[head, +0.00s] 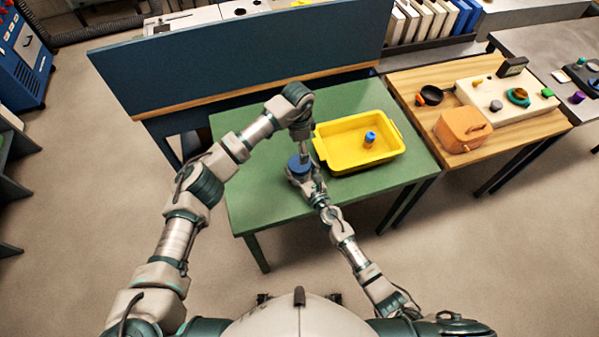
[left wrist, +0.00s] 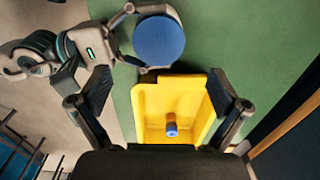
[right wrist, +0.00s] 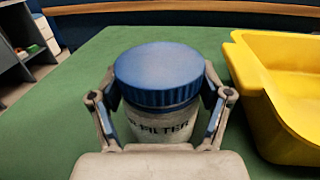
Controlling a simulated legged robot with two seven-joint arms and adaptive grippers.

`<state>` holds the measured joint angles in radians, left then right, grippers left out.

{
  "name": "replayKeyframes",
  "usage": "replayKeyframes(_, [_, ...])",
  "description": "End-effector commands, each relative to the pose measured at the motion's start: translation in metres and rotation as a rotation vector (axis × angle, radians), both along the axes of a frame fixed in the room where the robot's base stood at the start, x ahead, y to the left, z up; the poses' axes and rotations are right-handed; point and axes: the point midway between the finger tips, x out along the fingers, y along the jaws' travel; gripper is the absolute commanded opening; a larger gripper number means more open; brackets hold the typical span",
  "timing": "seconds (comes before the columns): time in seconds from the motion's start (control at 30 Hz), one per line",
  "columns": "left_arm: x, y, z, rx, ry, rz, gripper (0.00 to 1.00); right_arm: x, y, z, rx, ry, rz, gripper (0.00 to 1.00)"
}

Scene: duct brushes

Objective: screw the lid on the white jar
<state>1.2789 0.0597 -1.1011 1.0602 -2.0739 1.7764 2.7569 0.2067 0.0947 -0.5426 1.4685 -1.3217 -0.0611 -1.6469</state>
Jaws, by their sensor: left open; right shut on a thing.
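The white jar (right wrist: 160,124), with dark lettering partly reading "FILTER", stands upright on the green table. The blue ribbed lid (right wrist: 157,75) sits level on its top; I cannot tell how tightly it is threaded. The lid also shows in the head view (head: 299,165) and left wrist view (left wrist: 158,41). My right gripper (right wrist: 160,98) is shut around the jar, one finger on each side. My left gripper (left wrist: 160,103) is open and empty, above the table near the lid. The lid lies outside the space between its fingers. The jar's lower part is hidden by my right gripper.
A yellow bin (head: 327,150) stands right of the jar, with a small blue and orange item (head: 369,139) inside. A blue panel (head: 240,55) rises behind the green table (head: 262,209). A wooden table (head: 412,80) at the right holds several objects. The green table's front left is clear.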

Motion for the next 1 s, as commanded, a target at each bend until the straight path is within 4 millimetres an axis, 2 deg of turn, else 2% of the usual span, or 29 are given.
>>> replayKeyframes(0.17, [0.0,0.0,-0.011,-0.001,0.002,0.0,0.99,0.0,0.0,-0.001,-0.001,0.002,0.0,0.0])
replayKeyframes(0.4, [-0.001,0.0,-0.049,0.001,0.003,-0.001,0.99,0.0,0.0,-0.001,-0.001,0.002,0.0,0.0])
replayKeyframes(0.6, [0.0,0.0,-0.073,-0.001,0.002,0.0,0.99,0.0,0.0,-0.001,-0.001,0.002,0.0,0.0])
replayKeyframes(1.0, [0.0,0.0,-0.08,0.0,0.0,-0.002,0.99,0.0,0.0,-0.001,-0.002,0.001,0.0,0.0])
